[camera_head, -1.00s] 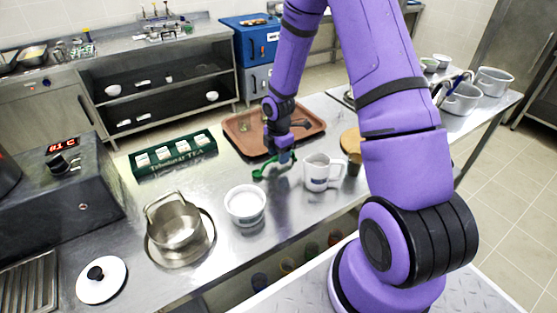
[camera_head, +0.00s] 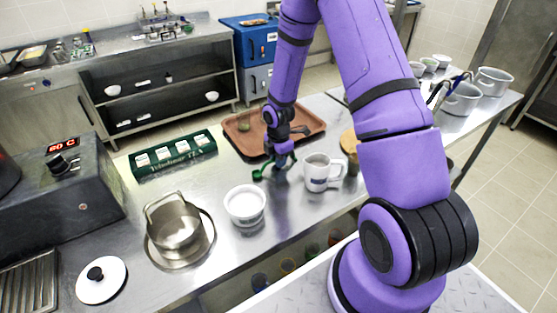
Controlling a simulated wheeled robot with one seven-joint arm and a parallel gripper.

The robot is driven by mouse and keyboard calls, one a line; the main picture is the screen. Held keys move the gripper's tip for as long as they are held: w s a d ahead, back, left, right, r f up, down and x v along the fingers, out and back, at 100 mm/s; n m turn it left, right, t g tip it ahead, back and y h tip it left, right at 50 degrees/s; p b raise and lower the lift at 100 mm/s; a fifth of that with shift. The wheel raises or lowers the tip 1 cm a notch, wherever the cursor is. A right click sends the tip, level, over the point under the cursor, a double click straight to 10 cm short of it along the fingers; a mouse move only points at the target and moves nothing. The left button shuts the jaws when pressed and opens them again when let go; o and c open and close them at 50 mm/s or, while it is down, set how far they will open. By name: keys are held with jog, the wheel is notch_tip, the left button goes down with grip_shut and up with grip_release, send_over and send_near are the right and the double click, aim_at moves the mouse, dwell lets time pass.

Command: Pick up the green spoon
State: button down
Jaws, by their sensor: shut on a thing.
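The green spoon (camera_head: 259,174) shows in the head view just below the front edge of the brown tray, between the white bowl and the white mug. My gripper (camera_head: 280,162) is above the steel counter, pointing down, with its fingertips at the spoon's right end. It is shut on the spoon. The fingers are small in the picture and hide part of the spoon's handle. I cannot tell whether the spoon is clear of the counter.
A white mug (camera_head: 318,173) stands close to the right of my gripper. A white bowl (camera_head: 245,205), a steel pot (camera_head: 174,224) and a green tea box (camera_head: 173,154) stand to the left. A brown tray (camera_head: 236,141) lies behind. Bare counter (camera_head: 225,172) lies left of the spoon.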

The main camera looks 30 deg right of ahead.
notch_tip(320, 180, up, 10)
dwell(0.6)
dwell(0.4)
